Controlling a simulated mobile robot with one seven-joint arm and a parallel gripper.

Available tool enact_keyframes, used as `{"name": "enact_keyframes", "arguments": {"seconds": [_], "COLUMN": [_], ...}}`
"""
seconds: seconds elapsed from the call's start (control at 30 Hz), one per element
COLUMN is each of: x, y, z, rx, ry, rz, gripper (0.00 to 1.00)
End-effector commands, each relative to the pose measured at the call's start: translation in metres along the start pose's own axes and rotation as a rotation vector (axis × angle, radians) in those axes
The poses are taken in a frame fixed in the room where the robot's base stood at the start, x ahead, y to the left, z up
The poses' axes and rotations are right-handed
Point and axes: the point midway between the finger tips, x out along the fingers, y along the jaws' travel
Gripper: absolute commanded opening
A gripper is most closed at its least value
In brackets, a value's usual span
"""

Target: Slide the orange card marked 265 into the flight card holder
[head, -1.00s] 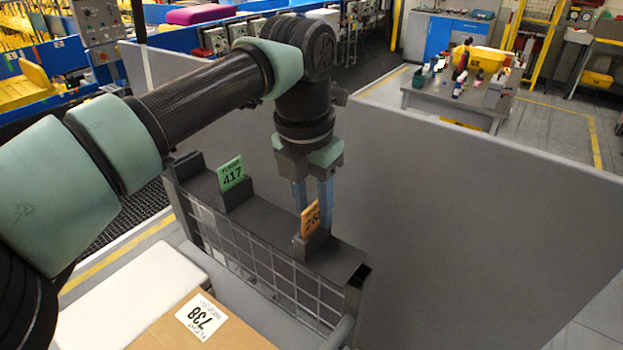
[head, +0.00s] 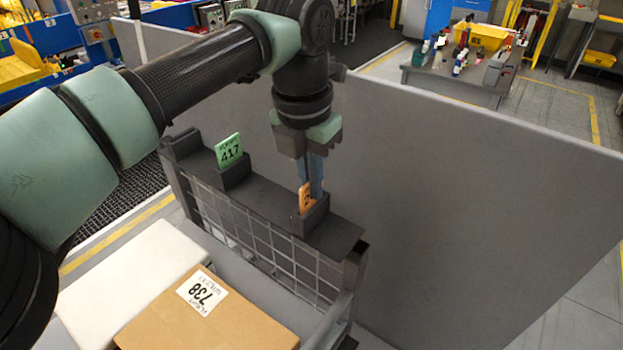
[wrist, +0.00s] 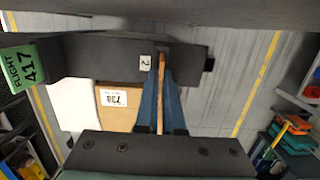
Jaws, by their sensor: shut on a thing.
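The orange card (head: 305,198) stands upright at the right-hand dark card holder (head: 312,218); its lower part is hidden by the holder's front. Only part of its number shows. My gripper (head: 311,178) is directly above the holder, with its blue fingers shut on the card. In the wrist view, the card (wrist: 161,85) appears edge-on between the two fingers (wrist: 161,108), beside a small label marked 2 (wrist: 145,61). I cannot tell how deep the card sits.
A green card marked 417 (head: 229,151) stands in another holder to the left on the same dark ledge. Below are a cardboard box labelled 738 (head: 170,318) and a white box (head: 125,275). A grey partition (head: 450,210) stands behind my gripper.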

Motion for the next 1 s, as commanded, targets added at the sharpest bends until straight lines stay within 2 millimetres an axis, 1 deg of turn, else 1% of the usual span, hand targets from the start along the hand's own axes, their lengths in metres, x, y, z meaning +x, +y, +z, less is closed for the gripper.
{"name": "enact_keyframes", "arguments": {"seconds": [1.0], "x": [-0.031], "y": [0.000], "z": [0.004], "rx": [0.000], "ry": [-0.001], "rz": [0.000], "gripper": [0.00]}}
